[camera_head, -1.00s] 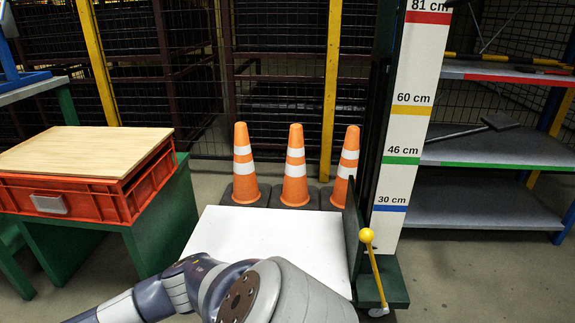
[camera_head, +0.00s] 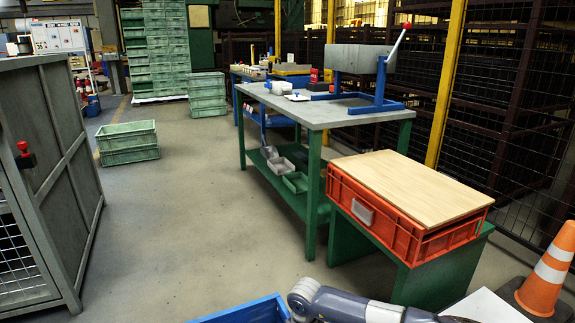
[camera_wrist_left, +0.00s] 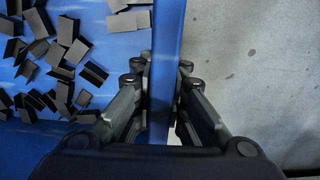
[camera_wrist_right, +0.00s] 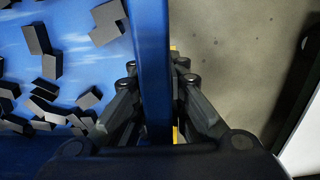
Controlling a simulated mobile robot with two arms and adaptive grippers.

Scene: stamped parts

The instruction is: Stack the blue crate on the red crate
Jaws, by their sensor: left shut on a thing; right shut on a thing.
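The blue crate (camera_head: 245,312) shows only as a rim corner at the bottom edge of the head view. My left gripper (camera_wrist_left: 163,88) is shut on one wall of the blue crate (camera_wrist_left: 165,30) in the left wrist view. My right gripper (camera_wrist_right: 153,88) is shut on a wall of the blue crate (camera_wrist_right: 150,35) in the right wrist view. Many small dark stamped parts (camera_wrist_left: 60,50) lie inside it. The red crate (camera_head: 405,240), topped by a light wooden board (camera_head: 415,185), sits on a green stand (camera_head: 345,240) at the right. Neither gripper's fingers show in the head view.
A grey-topped workbench (camera_head: 320,112) with a blue-framed device stands behind the red crate. A traffic cone (camera_head: 548,275) is at the right edge, a grey cage (camera_head: 50,180) at the left. Green crates (camera_head: 128,142) stand further back. The floor between is clear.

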